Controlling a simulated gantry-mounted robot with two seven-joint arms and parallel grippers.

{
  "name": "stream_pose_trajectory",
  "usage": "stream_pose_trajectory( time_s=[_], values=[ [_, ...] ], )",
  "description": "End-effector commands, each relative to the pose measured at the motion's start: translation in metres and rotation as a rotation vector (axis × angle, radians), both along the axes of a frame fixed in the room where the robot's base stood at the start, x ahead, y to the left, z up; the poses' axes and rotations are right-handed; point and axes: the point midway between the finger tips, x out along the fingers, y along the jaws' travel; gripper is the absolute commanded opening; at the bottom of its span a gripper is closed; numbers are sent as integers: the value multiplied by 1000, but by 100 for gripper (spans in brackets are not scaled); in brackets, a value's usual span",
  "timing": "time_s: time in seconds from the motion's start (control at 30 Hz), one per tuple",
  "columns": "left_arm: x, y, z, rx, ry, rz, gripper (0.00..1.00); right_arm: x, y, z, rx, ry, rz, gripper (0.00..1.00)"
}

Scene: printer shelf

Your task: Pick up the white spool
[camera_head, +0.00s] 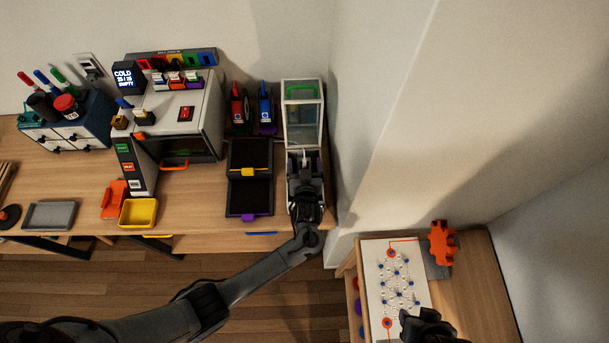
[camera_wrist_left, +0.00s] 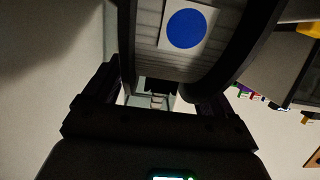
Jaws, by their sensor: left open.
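My left gripper (camera_head: 305,160) is open, just in front of the clear, white-framed box at the right end of the workbench. In the left wrist view its fingers (camera_wrist_left: 158,98) stand apart. A large spool with curved black rims and a pale ribbed winding (camera_wrist_left: 153,45) fills the top of that view, close beyond the fingers. It carries a white label with a blue disc. I cannot tell whether the fingers touch it. In the head view the arm and gripper hide most of that place, so the spool is not clear there. A dark part of my right gripper (camera_head: 428,325) shows at the bottom.
The clear box (camera_head: 303,115) has a green handle, with the wall close on its right. Black trays (camera_head: 250,160) lie left of the gripper. A printer (camera_head: 185,120) and a yellow bin (camera_head: 138,212) stand farther left. A side table (camera_head: 480,290) holds a peg board and an orange gear.

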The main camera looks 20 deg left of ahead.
Motion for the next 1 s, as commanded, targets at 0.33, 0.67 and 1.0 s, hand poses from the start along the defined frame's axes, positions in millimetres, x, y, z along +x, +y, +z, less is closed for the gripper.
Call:
stream_pose_trajectory(
  time_s=[0.33, 0.67, 1.0],
  values=[
    [0, 0, 0, 0, 0, 0, 53, 0, 2, 0, 8, 0, -6, 43],
    [0, 0, 0, 0, -1, 0, 2, 0, 2, 0, 9, 1, -5, 43],
    [0, -1, 2, -1, -4, 0, 0, 0, 0, 0, 0, 1, 1, 43]
  ],
)
